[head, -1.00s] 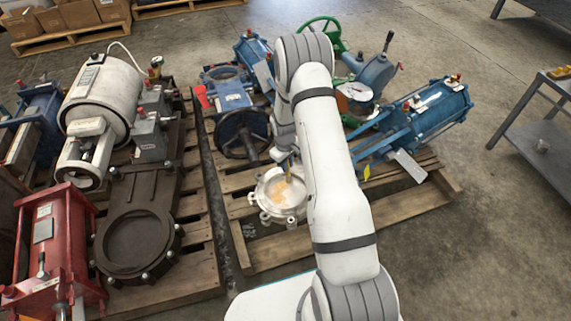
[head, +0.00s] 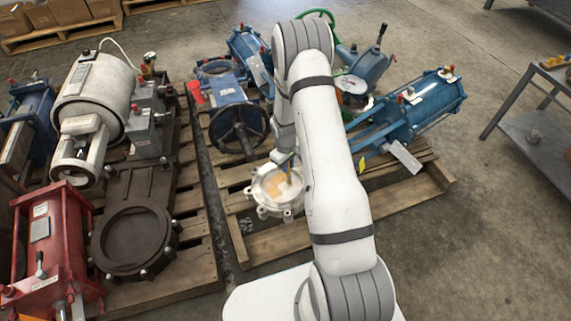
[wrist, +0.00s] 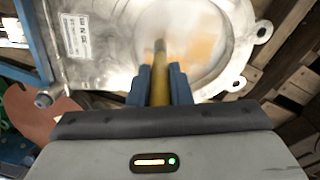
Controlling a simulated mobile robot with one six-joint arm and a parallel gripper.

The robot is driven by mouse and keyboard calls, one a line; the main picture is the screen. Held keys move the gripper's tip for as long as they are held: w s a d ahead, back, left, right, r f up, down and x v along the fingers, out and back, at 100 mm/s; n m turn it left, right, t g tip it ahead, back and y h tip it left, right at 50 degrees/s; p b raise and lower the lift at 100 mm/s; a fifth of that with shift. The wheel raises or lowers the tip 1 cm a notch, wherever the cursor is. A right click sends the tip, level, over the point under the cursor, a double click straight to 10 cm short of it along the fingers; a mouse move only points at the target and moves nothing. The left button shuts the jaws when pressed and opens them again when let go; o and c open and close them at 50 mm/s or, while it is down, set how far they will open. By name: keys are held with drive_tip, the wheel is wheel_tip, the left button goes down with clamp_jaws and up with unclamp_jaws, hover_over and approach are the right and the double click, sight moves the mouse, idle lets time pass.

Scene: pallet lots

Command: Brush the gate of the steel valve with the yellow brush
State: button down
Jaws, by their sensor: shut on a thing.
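The steel valve (head: 262,204) lies on a wooden pallet, left of my arm in the head view. Its round gate (head: 271,186) faces up and shows pale grey with an orange-brown patch. In the wrist view the gate (wrist: 200,52) fills the upper middle, inside the shiny valve body (wrist: 105,68) with a white label. My gripper (wrist: 160,85) is shut on the yellow brush (wrist: 159,80), whose handle stands between the two blue-grey fingers. The brush's far end is over the gate. Its bristles are blurred, so I cannot tell whether they touch.
Blue valves (head: 425,103) crowd the same pallet (head: 275,240) behind and right of my arm. A dark valve with a round flange (head: 130,238) and a red actuator (head: 50,250) stand to the left. A grey bench (head: 540,140) is at the right, with open floor before it.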

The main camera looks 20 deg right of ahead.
drive_tip(key=shift+s+a, duration=0.1)
drive_tip(key=shift+a, duration=0.2)
drive_tip(key=s, duration=0.4)
drive_tip(key=shift+s+a+b, duration=0.15)
drive_tip(key=shift+a+b, duration=0.15)
drive_tip(key=shift+b, duration=0.1)
idle(4.4)
